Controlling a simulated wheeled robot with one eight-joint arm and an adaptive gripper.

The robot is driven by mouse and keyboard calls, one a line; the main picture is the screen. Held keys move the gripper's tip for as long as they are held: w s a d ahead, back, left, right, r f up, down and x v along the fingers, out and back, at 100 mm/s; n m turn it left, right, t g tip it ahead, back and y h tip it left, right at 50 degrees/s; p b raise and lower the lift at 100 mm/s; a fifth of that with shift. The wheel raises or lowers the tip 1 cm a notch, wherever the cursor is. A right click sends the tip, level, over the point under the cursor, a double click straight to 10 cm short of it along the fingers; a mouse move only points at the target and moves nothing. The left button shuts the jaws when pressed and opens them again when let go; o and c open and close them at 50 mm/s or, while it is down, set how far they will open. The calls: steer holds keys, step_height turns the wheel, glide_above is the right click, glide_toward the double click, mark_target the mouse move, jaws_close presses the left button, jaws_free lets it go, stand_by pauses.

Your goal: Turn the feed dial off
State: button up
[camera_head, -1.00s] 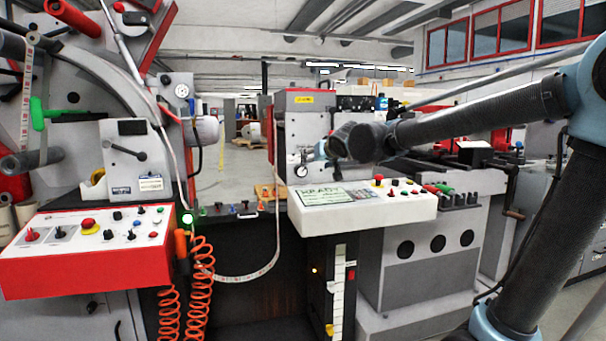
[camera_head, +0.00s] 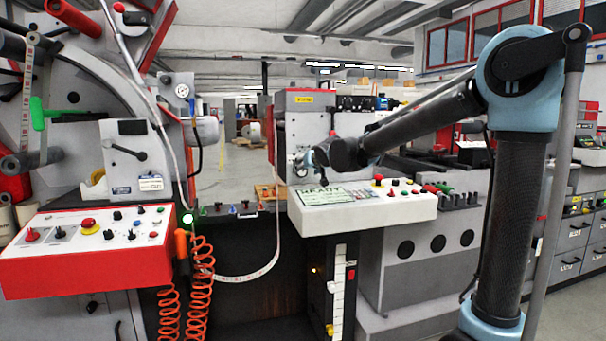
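My gripper (camera_head: 302,164) is small in the view, at the end of my arm, which reaches in from the right. It is in front of the grey upright panel (camera_head: 309,112) of the middle machine, above the white sloped console (camera_head: 372,210). Its fingers blend into the panel, so I cannot tell whether they are open or touching anything. A small round dial or gauge on that panel is now largely hidden behind the gripper. The red-edged console (camera_head: 88,262) at left carries several black knobs. No label reading "feed" is legible, so I cannot tell which control is the feed dial.
The white console has a display (camera_head: 326,195), a red button (camera_head: 378,180) and small knobs below my wrist. A paper strip (camera_head: 277,225) hangs in a loop left of it. Orange coiled hoses (camera_head: 202,290) hang further left. Grey cabinets (camera_head: 575,240) stand at right.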

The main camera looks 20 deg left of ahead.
mark_target(301, 171)
steer(key=shift+x, duration=2.65)
steer(key=c, duration=1.1)
